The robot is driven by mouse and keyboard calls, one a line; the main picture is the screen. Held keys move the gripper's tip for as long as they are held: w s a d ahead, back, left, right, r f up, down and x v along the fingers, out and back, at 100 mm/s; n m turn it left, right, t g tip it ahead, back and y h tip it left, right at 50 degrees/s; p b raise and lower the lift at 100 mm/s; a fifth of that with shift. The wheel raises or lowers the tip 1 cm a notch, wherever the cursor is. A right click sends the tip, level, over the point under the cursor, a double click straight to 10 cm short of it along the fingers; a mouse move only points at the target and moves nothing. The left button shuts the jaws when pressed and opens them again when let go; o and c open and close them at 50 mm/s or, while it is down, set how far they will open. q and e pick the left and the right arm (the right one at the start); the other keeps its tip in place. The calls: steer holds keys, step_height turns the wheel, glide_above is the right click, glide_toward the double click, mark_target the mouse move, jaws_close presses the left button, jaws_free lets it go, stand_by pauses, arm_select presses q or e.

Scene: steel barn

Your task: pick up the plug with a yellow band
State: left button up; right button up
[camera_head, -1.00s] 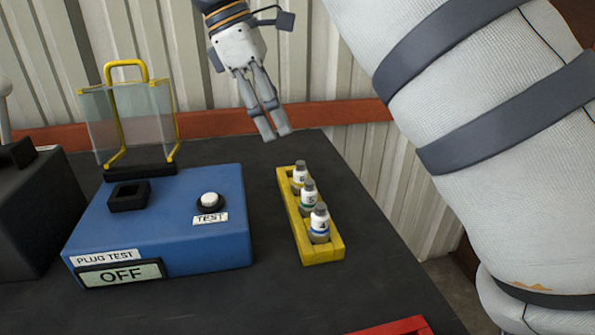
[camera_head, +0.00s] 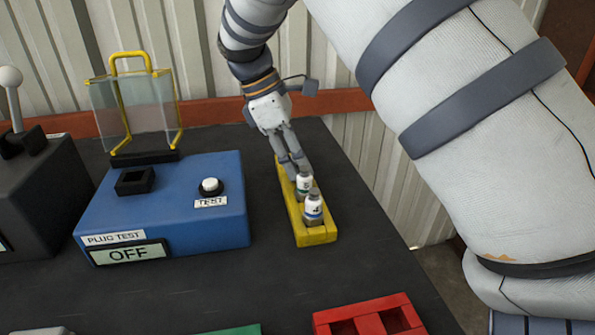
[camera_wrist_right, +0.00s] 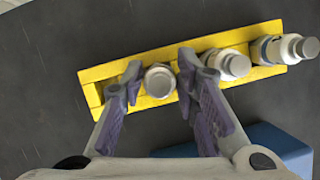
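Three small white plugs with grey caps stand in a row in a yellow rack (camera_head: 316,238). My right gripper (camera_head: 297,171) reaches down at the rack's far end, fingers open. In the right wrist view, its two fingers stand either side of the endmost plug (camera_wrist_right: 160,80), with small gaps. That far plug is hidden behind the fingers in the head view; its band looked yellowish there earlier. The middle plug (camera_head: 304,186) has a greenish band and the near plug (camera_head: 313,209) a bluish one. My left gripper is not in view.
A blue plug-test box (camera_head: 165,225) reading OFF, with a white button, stands left of the rack. A clear yellow-framed guard (camera_head: 135,105) stands behind it. A red rack (camera_head: 340,318) and a green edge (camera_head: 235,330) lie at the front. A dark box (camera_head: 40,190) stands far left.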

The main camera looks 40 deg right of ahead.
jaws_close()
step_height(320, 180, up, 10)
steer(key=shift+r, duration=0.1)
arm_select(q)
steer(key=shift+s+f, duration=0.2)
arm_select(e)
step_height(320, 180, up, 2)
steer(key=shift+r, duration=0.2)
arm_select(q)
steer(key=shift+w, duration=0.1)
arm_select(e)
steer(key=shift+a, duration=0.1)
